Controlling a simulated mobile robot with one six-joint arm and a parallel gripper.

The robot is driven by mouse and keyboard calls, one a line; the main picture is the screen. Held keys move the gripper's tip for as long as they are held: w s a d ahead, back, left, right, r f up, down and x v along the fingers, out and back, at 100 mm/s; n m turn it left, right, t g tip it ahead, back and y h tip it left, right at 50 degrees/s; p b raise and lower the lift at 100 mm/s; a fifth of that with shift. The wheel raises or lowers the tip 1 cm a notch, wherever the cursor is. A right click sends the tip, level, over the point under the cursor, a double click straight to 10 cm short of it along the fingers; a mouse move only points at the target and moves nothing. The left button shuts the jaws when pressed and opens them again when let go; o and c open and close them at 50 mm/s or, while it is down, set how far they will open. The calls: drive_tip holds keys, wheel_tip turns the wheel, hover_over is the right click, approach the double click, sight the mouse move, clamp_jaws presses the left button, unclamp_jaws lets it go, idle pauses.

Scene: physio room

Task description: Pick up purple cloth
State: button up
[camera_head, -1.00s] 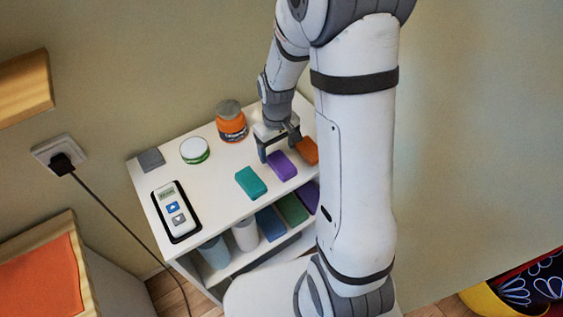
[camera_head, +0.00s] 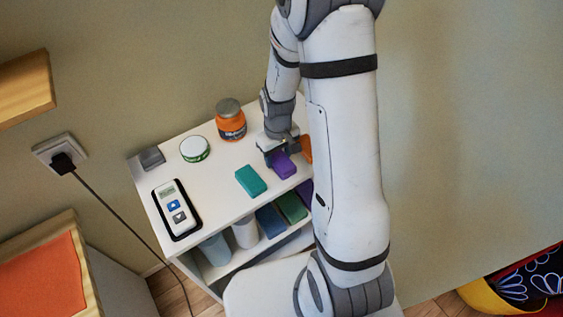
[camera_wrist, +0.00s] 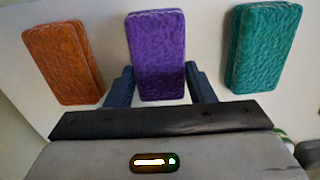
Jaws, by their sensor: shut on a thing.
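The purple cloth (camera_head: 284,166) is a small folded block lying on the white shelf top, between a teal cloth and an orange cloth. My gripper (camera_head: 277,158) is down at its back end. In the wrist view the purple cloth (camera_wrist: 157,58) sits between the two dark fingers of my gripper (camera_wrist: 160,88), which are shut on its near end. The cloth appears to rest on the surface still. My arm hides part of the shelf's right side in the head view.
The teal cloth (camera_head: 251,181) and orange cloth (camera_head: 306,149) lie close on either side. An orange jar (camera_head: 230,121), a green-and-white tin (camera_head: 194,149), a grey block (camera_head: 152,158) and a handheld device (camera_head: 175,209) stand farther left. Several folded cloths and cups fill the lower shelf.

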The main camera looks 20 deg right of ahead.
sight(278, 156)
drive_tip(key=c, duration=0.3)
wheel_tip(278, 156, up, 10)
drive_tip(key=b, duration=0.1)
idle(0.5)
